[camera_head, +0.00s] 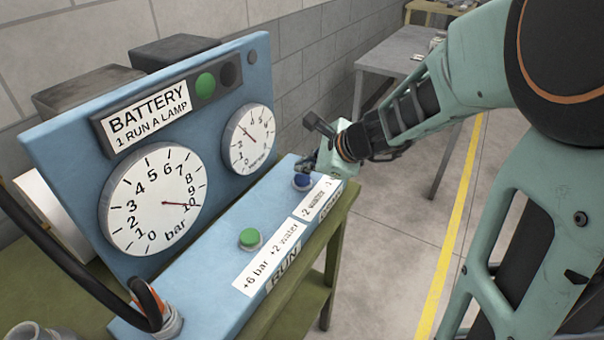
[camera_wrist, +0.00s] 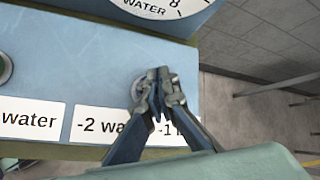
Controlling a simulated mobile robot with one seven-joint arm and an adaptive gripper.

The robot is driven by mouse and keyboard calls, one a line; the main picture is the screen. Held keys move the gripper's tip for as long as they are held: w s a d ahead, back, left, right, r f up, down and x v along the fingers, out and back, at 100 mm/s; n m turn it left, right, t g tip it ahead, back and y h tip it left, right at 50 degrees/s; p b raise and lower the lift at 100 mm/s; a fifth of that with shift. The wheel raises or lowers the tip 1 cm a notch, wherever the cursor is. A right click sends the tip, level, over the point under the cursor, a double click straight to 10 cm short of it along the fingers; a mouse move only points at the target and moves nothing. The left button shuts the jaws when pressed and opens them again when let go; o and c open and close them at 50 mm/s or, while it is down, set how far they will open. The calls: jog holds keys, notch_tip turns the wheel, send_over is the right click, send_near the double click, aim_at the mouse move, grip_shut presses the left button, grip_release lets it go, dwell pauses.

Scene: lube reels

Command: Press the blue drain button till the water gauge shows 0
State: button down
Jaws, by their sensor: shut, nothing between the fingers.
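The blue drain button (camera_head: 303,181) sits at the right end of the sloping blue panel, beside a label reading "-2 water -1". My gripper (camera_head: 308,169) is shut and empty, with its fingertips right at the button. I cannot tell whether they press it. In the wrist view my gripper (camera_wrist: 159,80) covers most of the button, and only a rim (camera_wrist: 138,88) shows at the left. The small water gauge (camera_head: 249,139) is on the upright board; its needle points to the upper left, and its number is too small to read surely.
A green button (camera_head: 250,238) with a "+6 bar +2 water" label (camera_head: 268,263) is left of the blue one. The large bar gauge (camera_head: 152,199) reads about 10. The battery sign (camera_head: 148,113) has a green lamp (camera_head: 205,86). A grey table (camera_head: 400,52) stands behind.

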aim_at(304, 179)
jog(key=shift+f, duration=0.1)
dwell(0.3)
jog(key=shift+f+b, duration=0.3)
jog(key=shift+b, duration=0.25)
jog(key=shift+f+b, duration=0.5)
jog(key=shift+b, duration=0.05)
dwell(0.5)
jog(key=shift+r, duration=0.1)
jog(key=shift+r+p, duration=0.8)
notch_tip(304, 179, up, 5)
jog(key=p, duration=0.4)
jog(key=shift+r, duration=0.1)
dwell(0.7)
